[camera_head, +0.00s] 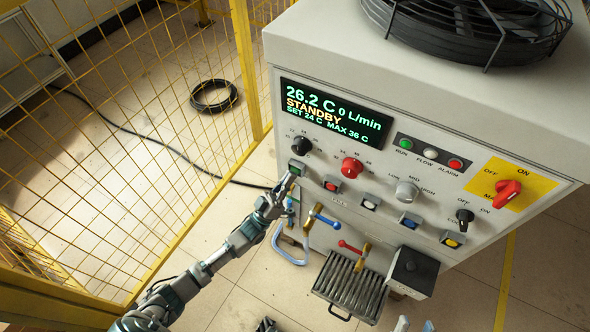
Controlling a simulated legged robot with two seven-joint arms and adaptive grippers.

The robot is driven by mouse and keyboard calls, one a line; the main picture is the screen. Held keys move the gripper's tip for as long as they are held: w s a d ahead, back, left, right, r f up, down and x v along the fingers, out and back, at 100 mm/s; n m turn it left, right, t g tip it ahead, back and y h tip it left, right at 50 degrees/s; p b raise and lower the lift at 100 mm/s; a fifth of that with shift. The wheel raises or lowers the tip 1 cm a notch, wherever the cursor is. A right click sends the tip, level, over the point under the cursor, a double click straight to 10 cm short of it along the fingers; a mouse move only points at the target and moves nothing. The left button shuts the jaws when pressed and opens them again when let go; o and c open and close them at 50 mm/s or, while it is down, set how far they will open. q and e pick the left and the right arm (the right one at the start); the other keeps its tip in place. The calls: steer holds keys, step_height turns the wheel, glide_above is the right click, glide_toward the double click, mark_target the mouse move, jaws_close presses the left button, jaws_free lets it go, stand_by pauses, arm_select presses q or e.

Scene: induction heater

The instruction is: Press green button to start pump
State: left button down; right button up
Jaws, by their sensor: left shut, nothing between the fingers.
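The green button (297,167) is a square button at the left of the machine's front panel, below a black knob (301,145). My left gripper (289,181) is shut and empty, its fingertips at the lower left edge of the green button. I cannot tell whether they touch it. The display (334,114) reads 26.2 C, 0 L/min, STANDBY, SET 24 C, MAX 36 C. My right gripper is not clearly in view.
A red button (332,184), white button (370,202), blue button (410,220) and yellow button (453,239) continue rightward. A red main switch (507,193) is at far right. Blue-handled (326,220) and red-handled (350,246) valves sit below. A yellow mesh fence (110,130) stands left.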

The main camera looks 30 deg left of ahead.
arm_select(q)
steer(key=shift+w, duration=0.55)
stand_by(0.7)
stand_by(0.3)
steer(key=shift+s, duration=0.9)
